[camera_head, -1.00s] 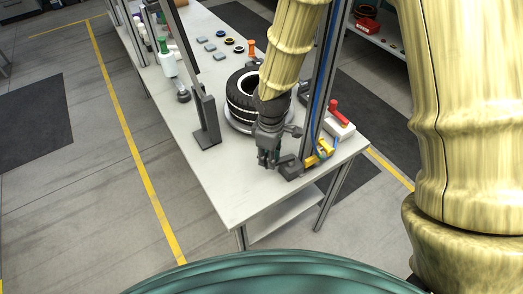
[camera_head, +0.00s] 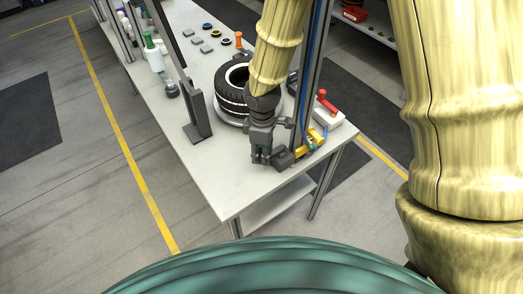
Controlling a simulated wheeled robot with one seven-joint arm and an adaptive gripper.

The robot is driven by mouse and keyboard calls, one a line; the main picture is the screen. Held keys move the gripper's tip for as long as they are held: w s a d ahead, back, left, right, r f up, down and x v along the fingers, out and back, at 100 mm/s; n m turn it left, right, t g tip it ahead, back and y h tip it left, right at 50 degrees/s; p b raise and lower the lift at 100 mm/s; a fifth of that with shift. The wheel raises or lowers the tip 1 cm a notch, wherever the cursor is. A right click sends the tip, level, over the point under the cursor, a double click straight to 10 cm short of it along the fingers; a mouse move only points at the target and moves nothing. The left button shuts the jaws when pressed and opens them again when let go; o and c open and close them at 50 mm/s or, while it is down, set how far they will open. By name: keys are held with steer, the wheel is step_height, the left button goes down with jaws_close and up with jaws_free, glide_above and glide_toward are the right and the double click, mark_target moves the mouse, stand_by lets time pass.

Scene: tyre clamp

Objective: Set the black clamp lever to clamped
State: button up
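The black-and-white tyre (camera_head: 232,92) lies on a round grey base (camera_head: 221,116) on the white workbench (camera_head: 225,180). My gripper (camera_head: 262,160) points down over the front part of the bench, in front of the tyre and to its right. Its fingers look close together, but I cannot tell whether they are open or shut. A dark grey block (camera_head: 283,158) stands just right of the fingers, at the foot of a post. I cannot make out the black clamp lever for certain; my arm and gripper cover part of the area beside the tyre.
A red-handled lever (camera_head: 326,103) sits on a white block at the right edge, near yellow parts (camera_head: 312,140). A dark upright stand (camera_head: 197,120) is left of the tyre. The bench's front left corner is clear.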

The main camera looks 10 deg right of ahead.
steer(key=shift+o, duration=0.3)
step_height(320, 180, up, 12)
stand_by(0.8)
stand_by(0.4)
